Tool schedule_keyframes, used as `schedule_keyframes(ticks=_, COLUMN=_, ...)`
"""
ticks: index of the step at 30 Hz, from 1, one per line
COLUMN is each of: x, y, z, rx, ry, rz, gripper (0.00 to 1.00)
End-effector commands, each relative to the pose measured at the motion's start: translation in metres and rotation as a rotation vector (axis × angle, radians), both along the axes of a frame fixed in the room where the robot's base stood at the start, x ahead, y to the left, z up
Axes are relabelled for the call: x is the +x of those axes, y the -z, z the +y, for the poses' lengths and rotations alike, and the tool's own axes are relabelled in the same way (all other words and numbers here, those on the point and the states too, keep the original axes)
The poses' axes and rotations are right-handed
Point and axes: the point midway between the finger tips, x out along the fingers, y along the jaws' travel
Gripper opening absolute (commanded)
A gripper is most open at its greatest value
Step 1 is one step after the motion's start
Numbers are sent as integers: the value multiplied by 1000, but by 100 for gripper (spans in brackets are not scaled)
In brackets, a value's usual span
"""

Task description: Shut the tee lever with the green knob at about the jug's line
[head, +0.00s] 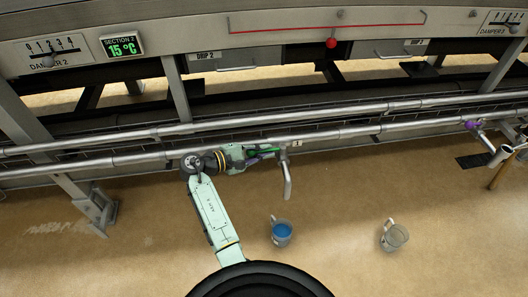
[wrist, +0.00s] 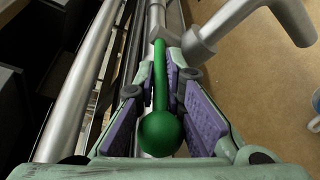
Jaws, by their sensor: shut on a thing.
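The green tee lever (head: 266,151) runs along the lower pipe, beside the tee with the bent spout (head: 287,178). In the wrist view the green lever (wrist: 160,85) ends in a round green knob (wrist: 160,133) close to the camera. My gripper (head: 252,156) is at the lever from the left. In the wrist view its purple pads stand on either side of the lever, and the gripper (wrist: 170,75) is shut on it. A jug (head: 282,234) with blue contents stands on the floor below, near the spout's line.
A second jug (head: 394,238) stands on the floor to the right. Another tee with a purple knob (head: 471,125) is at the far right. Long pipes (head: 120,160) run across, under the hood panel with a red knob (head: 331,42). The floor in front is mostly clear.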

Motion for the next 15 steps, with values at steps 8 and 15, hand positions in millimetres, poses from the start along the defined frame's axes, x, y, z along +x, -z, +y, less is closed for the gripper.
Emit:
schedule_keyframes(ticks=8, x=1, y=0, z=1, rx=2, ry=-4, rz=-2, gripper=13)
schedule_keyframes(ticks=15, x=1, y=0, z=0, rx=1, ry=-3, rz=-2, gripper=29)
